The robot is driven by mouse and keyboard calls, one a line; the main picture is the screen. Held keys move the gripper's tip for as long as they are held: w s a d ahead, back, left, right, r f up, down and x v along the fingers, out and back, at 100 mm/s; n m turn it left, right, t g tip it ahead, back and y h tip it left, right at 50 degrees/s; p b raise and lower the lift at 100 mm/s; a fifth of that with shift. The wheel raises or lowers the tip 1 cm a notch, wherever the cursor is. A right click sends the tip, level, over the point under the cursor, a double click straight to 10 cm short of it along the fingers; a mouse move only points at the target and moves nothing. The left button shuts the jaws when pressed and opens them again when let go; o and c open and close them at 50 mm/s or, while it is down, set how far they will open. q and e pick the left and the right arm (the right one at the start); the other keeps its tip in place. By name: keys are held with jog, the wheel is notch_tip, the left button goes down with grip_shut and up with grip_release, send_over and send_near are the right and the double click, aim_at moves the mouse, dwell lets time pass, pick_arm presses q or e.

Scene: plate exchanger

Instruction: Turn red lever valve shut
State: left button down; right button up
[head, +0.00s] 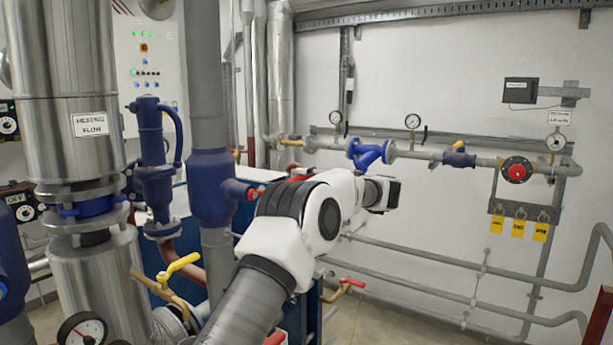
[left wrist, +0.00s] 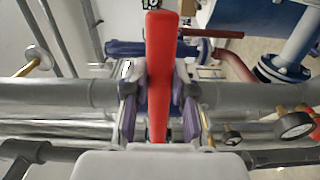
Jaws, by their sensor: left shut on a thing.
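The red lever (left wrist: 161,50) stands upright in the picture in the left wrist view, crossing in front of a horizontal grey pipe (left wrist: 60,95). My left gripper (left wrist: 158,82) has a finger on each side of it and is shut on it. The lever's lower end and the valve body are partly hidden behind the fingers and gripper housing. In the head view my left arm reaches up from the bottom middle, and I cannot make out its fingertips. A bit of red (head: 299,178) shows just behind the arm. My right gripper is in neither view.
A blue fitting on a vertical pipe (head: 210,190) stands close left of my arm. Another red-handled valve (head: 350,283) sits low, right of the arm. A yellow-handled valve (head: 182,264) is at left. Pipes with gauges (head: 412,121) run along the back wall.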

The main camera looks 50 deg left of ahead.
pick_arm(q)
jog(key=shift+s+a+f, duration=0.1)
jog(key=shift+f, duration=0.1)
jog(key=c, duration=0.9)
grip_release()
jog(key=shift+s+a, duration=0.1)
jog(key=shift+c, duration=0.2)
jog(key=shift+s+a, duration=0.15)
jog(key=shift+a, duration=0.25)
jog(key=shift+d, duration=0.25)
jog(key=v, duration=1.1)
jog(key=shift+w+d, duration=0.2)
jog(key=shift+w, duration=0.05)
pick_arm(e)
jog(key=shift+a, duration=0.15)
pick_arm(q)
jog(key=shift+a+f, duration=0.1)
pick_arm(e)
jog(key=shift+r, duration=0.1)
